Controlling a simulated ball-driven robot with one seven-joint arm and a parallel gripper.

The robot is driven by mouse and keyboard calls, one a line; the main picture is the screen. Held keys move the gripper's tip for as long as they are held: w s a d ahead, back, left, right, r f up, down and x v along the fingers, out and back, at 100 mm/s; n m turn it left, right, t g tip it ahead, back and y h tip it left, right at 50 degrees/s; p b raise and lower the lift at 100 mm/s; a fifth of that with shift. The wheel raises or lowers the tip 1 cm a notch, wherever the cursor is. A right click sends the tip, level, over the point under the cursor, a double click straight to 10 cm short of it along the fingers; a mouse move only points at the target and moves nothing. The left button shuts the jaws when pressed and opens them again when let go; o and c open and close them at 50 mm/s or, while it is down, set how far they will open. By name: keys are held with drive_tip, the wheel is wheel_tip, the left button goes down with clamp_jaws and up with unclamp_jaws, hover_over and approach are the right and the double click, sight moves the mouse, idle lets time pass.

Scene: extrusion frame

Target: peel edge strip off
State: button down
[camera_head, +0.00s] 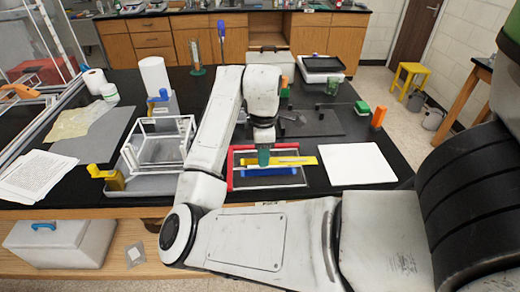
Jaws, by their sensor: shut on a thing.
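A flat rectangular frame (305,181) lies on the black bench, with thin grey bars and a red strip (230,170) along its left side. A yellow strip (300,161) lies across the upper part of the frame, and its right end reaches past the frame. A blue strip (270,171) lies just below it, inside the frame. My gripper (263,160) points down with green fingers and is shut on the yellow strip near its middle. The fingers hide part of the strip, and the exact contact is too small to see.
A white open box frame (160,147) on a grey base stands left, with a yellow clamp (107,178). A white sheet (358,163) lies right of the flat frame.

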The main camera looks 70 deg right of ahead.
drive_tip(key=shift+r+p, duration=1.05)
drive_tip(key=shift+r, duration=0.15)
idle(0.6)
wheel_tip(320, 180, up, 8)
idle(1.2)
